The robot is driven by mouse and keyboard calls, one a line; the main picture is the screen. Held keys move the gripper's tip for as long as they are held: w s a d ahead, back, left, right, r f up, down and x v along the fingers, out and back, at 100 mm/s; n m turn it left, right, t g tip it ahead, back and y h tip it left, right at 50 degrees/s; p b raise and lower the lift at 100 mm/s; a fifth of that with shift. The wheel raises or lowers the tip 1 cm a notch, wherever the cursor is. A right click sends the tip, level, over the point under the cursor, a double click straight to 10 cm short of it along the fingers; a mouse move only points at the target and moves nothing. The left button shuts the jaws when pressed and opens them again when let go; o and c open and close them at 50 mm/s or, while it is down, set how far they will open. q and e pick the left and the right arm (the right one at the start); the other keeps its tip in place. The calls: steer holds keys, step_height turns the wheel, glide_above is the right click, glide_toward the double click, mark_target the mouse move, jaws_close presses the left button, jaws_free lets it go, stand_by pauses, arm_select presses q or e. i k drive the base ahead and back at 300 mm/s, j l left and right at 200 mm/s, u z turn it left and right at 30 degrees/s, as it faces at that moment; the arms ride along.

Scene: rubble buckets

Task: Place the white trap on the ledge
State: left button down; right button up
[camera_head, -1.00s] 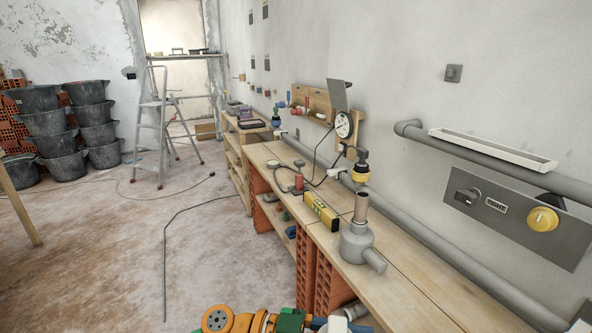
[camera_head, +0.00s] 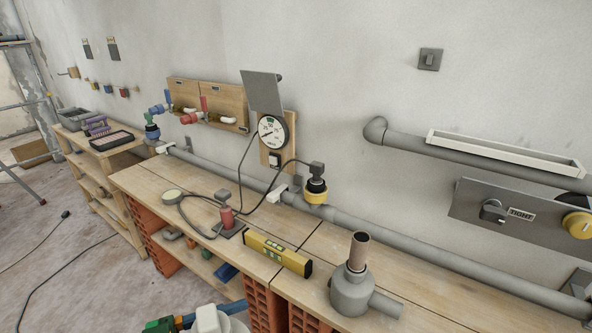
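A white rounded piece (camera_head: 208,320) shows at the bottom edge, beside green and blue parts. It is cut off by the frame, so I cannot tell whether it is the white trap. A grey trap-like fitting (camera_head: 350,293) with a brown upright pipe stub stands on the wooden bench. A long, narrow white ledge (camera_head: 505,152) runs along the wall above a grey pipe, at the right. It looks empty. Neither of my grippers can be made out in view.
The wooden bench (camera_head: 390,273) runs along the wall. On it are a yellow level (camera_head: 277,254), a red-handled tool (camera_head: 227,218) and black hoses. A gauge (camera_head: 272,132) hangs above. A grey panel (camera_head: 520,218) with a yellow knob is below the ledge. Open floor lies left.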

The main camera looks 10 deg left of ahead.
mark_target(137, 176)
steer(key=i+j, duration=0.15)
steer(key=j, duration=0.25)
steer(key=i+j, duration=0.1)
steer(key=j, duration=0.3)
steer(key=i+j, duration=0.15)
steer(key=j, duration=0.25)
steer(key=i+j, duration=0.1)
steer(key=j, duration=0.3)
steer(key=i+j, duration=0.15)
steer(key=j, duration=0.2)
steer(key=i+j, duration=0.1)
steer(key=j, duration=0.3)
steer(key=i+j, duration=0.15)
steer(key=j, duration=0.25)
steer(key=i+j, duration=0.1)
steer(key=j, duration=0.3)
steer(key=u, duration=0.05)
